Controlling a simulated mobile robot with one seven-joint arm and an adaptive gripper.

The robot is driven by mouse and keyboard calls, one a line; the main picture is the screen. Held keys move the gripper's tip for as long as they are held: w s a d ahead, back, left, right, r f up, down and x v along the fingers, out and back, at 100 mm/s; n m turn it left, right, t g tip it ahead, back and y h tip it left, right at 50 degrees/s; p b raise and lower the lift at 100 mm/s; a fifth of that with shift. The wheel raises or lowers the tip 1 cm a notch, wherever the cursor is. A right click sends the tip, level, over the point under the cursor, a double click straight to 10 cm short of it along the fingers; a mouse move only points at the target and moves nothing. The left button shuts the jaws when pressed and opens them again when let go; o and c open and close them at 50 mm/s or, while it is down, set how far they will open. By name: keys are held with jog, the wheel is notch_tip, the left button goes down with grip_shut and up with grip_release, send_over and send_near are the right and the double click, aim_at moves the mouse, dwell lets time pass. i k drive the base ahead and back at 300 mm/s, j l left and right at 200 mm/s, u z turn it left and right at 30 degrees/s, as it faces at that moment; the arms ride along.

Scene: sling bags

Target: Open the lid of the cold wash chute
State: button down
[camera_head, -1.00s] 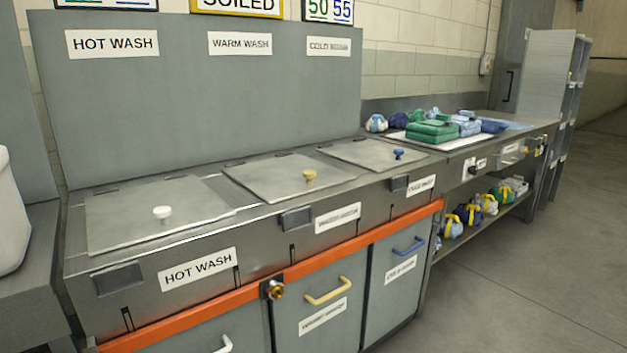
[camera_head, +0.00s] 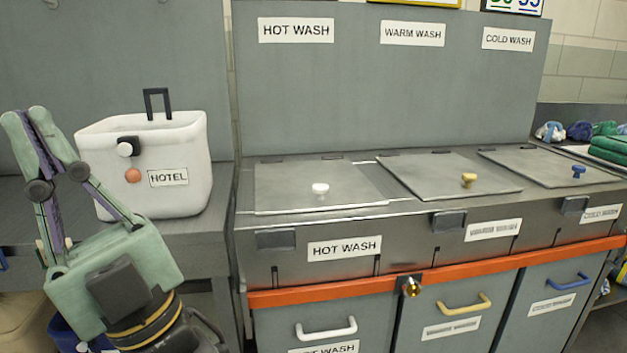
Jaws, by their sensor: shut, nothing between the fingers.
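The cold wash chute lid (camera_head: 540,168) is a flat grey metal panel on the counter at the right, under the COLD WASH sign (camera_head: 508,39). It lies closed, with a blue knob (camera_head: 578,171) near its front edge. My gripper (camera_head: 26,114) is at the far left, pointing up, shut and empty. It is well apart from the lid, with the other two lids between them in the picture.
The hot wash lid (camera_head: 290,185) with a white knob and the warm wash lid (camera_head: 430,172) with a yellow knob are closed. A white HOTEL bag (camera_head: 185,150) stands behind my gripper. An orange rail (camera_head: 340,291) and a brass fitting (camera_head: 411,287) line the front. Folded green cloths (camera_head: 610,147) lie at right.

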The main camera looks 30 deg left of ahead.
aim_at(550, 170)
jog(key=i+l, duration=0.7)
jog(key=l, duration=0.25)
jog(key=i+l, duration=0.7)
jog(key=l, duration=0.2)
jog(key=i+l+u, duration=0.1)
jog(key=i+l, duration=0.55)
jog(key=l, duration=0.3)
